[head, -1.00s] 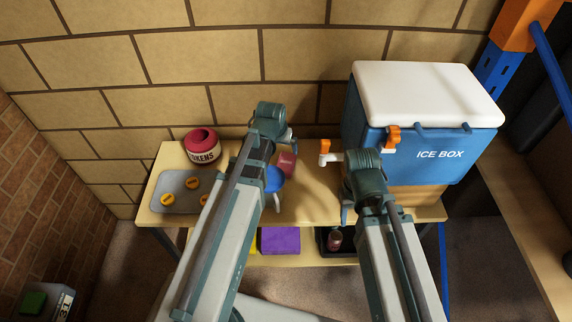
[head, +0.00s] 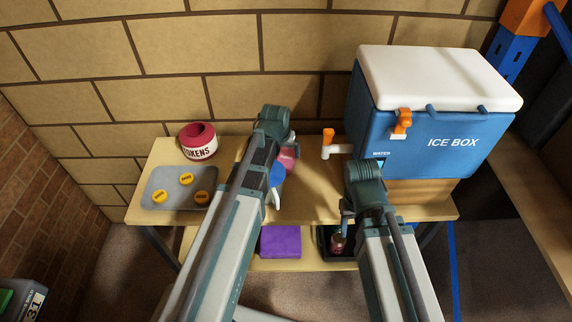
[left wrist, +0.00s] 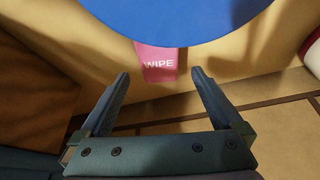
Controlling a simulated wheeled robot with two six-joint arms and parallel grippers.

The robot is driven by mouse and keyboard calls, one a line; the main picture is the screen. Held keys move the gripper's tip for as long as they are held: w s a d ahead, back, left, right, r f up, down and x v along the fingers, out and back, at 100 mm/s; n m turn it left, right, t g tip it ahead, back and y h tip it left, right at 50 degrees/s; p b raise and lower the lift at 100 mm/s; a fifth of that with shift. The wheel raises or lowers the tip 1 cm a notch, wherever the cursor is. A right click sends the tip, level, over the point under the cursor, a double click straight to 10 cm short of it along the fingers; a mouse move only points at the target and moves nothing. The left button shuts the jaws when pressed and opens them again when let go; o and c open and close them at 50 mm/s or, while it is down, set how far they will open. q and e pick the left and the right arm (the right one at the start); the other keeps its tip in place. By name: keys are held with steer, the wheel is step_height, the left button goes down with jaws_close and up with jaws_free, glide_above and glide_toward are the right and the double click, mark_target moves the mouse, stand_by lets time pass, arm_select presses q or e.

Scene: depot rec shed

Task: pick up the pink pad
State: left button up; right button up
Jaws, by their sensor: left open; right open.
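The pink pad (head: 288,160) is on the upper shelf, just right of my left forearm, which partly hides it. In the left wrist view the pad (left wrist: 158,64), marked WIPE, shows just beyond and between my fingertips. A blue rounded thing (left wrist: 180,18) covers its upper part there; in the head view this blue thing (head: 276,178) sits in front of the pad. My left gripper (left wrist: 160,74) is open and empty, apart from the pad as far as I can tell. My right gripper (head: 347,207) is open near the shelf's front edge; its fingers are partly hidden.
A tokens pot (head: 198,146) and a grey tray (head: 158,202) with yellow tokens stand on the left. A blue ice box (head: 440,145) with an orange-handled tap (head: 329,140) stands right. A purple block (head: 280,242) lies below. Shelf between pad and tap is clear.

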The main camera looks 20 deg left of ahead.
mark_target(286, 158)
arm_select(q)
steer(key=b+x, duration=0.4)
steer(key=x, duration=0.1)
steer(key=shift+b, duration=0.4)
steer(key=shift+f, duration=0.3)
steer(key=shift+c, duration=0.2)
steer(key=c, duration=1.2)
